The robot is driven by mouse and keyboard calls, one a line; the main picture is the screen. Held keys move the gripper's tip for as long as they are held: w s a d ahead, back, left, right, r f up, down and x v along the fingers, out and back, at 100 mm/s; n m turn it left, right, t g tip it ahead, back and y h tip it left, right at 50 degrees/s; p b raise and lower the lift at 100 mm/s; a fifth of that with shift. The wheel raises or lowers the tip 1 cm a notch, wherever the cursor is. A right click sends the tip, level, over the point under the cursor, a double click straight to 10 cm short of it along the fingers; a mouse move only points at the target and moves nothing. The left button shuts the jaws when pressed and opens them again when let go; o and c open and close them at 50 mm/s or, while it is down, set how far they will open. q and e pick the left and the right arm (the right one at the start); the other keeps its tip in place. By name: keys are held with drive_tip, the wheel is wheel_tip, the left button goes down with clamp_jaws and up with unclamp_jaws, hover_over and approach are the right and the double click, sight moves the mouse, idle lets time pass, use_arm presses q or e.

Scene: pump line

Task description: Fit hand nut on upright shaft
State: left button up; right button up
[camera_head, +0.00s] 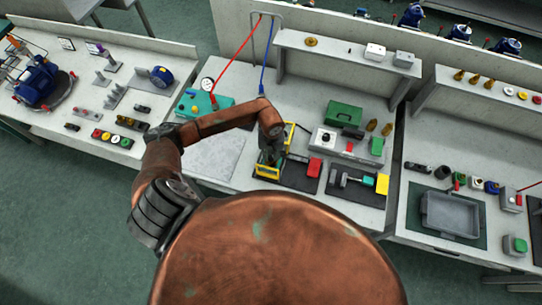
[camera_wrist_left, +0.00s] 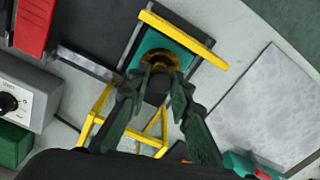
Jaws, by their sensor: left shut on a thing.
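My left gripper (camera_head: 270,152) is over a yellow-framed stand (camera_head: 266,173) at the middle of the bench. In the left wrist view its dark green fingers (camera_wrist_left: 161,76) are shut on a brass-coloured round piece, which I take as the hand nut (camera_wrist_left: 159,57). The upright shaft cannot be made out; the fingers and nut cover that spot. Whether the nut touches or surrounds the shaft, I cannot tell. My right gripper is not in view.
A green box (camera_head: 343,114) and a grey control box (camera_head: 324,138) stand behind. A pale plate (camera_head: 213,156) lies flat to the left, with clear room on it.

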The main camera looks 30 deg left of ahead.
use_arm(q)
drive_tip(key=shift+f+b, duration=0.2)
drive_tip(key=shift+b, duration=0.1)
drive_tip(key=o, duration=0.9)
drive_tip(key=shift+o, duration=0.2)
drive_tip(key=shift+r+p, duration=1.35)
drive_tip(key=shift+r, duration=1.7)
drive_tip(key=shift+r, duration=0.15)
wheel_tip(320, 180, up, 12)
drive_tip(key=shift+f, duration=0.2)
